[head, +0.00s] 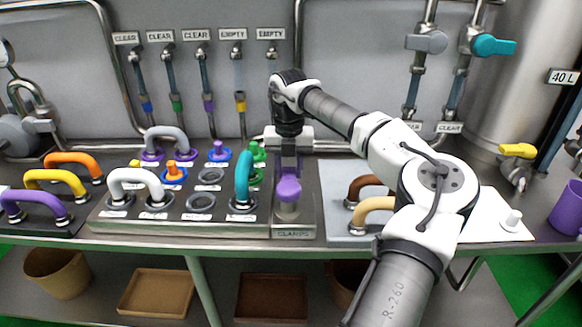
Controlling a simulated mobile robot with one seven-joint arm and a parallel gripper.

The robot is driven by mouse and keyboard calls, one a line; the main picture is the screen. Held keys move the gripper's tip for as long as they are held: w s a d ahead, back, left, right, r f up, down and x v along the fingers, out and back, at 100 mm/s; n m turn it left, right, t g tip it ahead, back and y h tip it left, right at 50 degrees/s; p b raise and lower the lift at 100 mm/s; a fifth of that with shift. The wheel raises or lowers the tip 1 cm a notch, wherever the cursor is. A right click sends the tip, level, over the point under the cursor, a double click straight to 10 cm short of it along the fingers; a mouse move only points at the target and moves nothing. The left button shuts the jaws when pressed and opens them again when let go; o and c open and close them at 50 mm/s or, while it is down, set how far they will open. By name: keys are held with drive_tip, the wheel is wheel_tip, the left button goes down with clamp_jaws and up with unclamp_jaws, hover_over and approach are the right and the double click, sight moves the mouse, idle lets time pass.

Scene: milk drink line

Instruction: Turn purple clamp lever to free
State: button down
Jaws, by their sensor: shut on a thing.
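The purple clamp lever (289,190) stands on a grey base labelled CLAMPS (294,234), right of the port panel. Its rounded purple knob faces me. My gripper (289,165) reaches down from above, just behind the knob, and is shut on the lever. The fingers are small in this view and the contact with the lever is partly hidden by the knob. I cannot read any lock or free mark on the base.
A port panel (180,227) with a white hose bend (138,182) and a teal one (243,180) stands close on the left. On the right, brown and tan bends (373,210) lie on a grey mat. A purple cup (567,208) stands at the far right.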

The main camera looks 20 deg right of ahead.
sight(288, 172)
idle(0.4)
drive_tip(key=c, duration=1)
unclamp_jaws()
drive_tip(key=shift+a, duration=0.1)
drive_tip(key=shift+o, duration=0.2)
drive_tip(key=shift+r, duration=0.1)
wheel_tip(288, 172, up, 14)
drive_tip(key=b, duration=0.1)
drive_tip(key=shift+b, duration=0.4)
drive_tip(key=shift+f, duration=0.2)
